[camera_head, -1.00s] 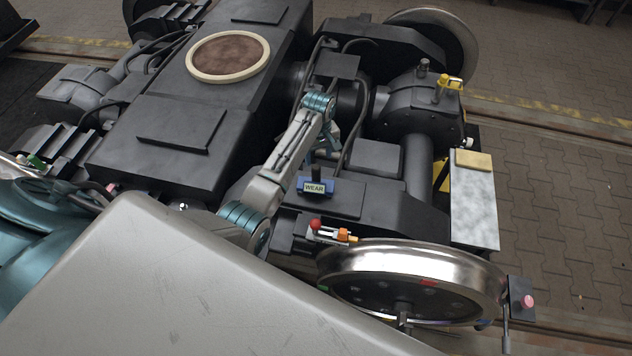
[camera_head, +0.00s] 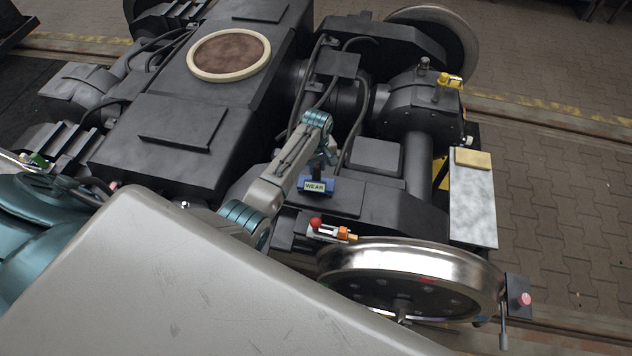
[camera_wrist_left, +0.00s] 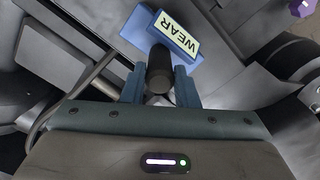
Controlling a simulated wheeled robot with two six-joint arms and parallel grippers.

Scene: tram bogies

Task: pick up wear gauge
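The wear gauge (camera_head: 315,186) is a blue block with a pale WEAR label and an upright black handle. It sits on a dark flat part of the bogie, just behind the near wheel. It also shows in the left wrist view (camera_wrist_left: 178,38), with the round handle end towards the camera. My left gripper (camera_head: 323,167) is right above the gauge. In the left wrist view its two blue fingers (camera_wrist_left: 160,80) are apart, one on each side of the handle. Narrow gaps seem to remain, but contact is hard to judge. My right gripper is not in view.
The shiny wheel (camera_head: 410,262) stands close in front of the gauge. A small device with a red ball (camera_head: 316,223) lies between them. Black hoses run behind my left wrist. A grey marbled panel (camera_head: 473,205) with a yellowish block (camera_head: 473,158) is at the right.

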